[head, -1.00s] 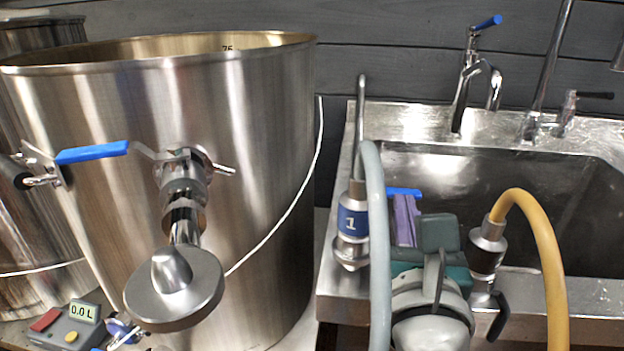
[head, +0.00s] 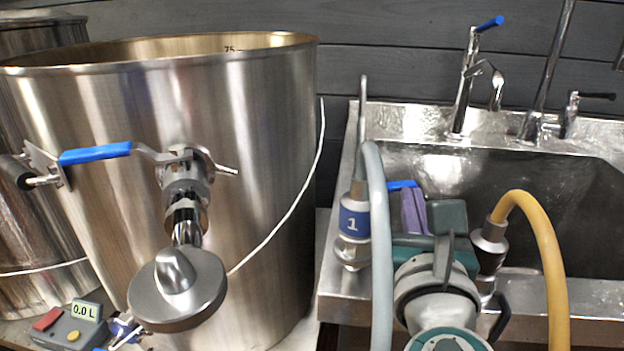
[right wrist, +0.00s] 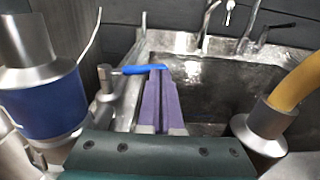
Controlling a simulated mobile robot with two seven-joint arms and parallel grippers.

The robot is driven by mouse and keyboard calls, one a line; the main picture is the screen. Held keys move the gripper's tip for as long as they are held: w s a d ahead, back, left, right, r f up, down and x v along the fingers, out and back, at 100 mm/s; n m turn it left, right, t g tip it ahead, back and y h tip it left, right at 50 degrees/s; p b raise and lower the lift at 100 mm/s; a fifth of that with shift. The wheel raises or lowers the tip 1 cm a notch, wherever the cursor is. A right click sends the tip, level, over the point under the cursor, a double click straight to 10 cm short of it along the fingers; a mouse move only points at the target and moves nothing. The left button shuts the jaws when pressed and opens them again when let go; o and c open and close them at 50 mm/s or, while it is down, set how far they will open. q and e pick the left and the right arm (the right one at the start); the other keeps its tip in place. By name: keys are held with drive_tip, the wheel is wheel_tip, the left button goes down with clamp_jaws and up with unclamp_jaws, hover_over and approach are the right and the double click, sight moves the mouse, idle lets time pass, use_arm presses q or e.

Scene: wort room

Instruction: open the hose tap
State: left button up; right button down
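The tap with a blue lever (head: 402,185) is at the left side of the sink, partly hidden behind the grey hose (head: 372,200). In the right wrist view its blue lever (right wrist: 145,69) extends right from a metal stem. My right gripper (head: 413,210) reaches over the sink with its purple fingers close together. In the right wrist view the fingertips (right wrist: 160,75) are at the lever's free end, with only a narrow gap between them. Contact with the lever cannot be told for sure. The lever does not look gripped. My left gripper is not in view.
A connector marked 1 (head: 353,225) stands left of my right arm, and a yellow hose (head: 545,250) with its connector stands right of it. A large steel pot (head: 270,150) with a blue-handled valve (head: 95,154) fills the left. The sink basin (head: 530,180) looks empty.

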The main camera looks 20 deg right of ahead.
drive_tip(key=shift+x, duration=1.55)
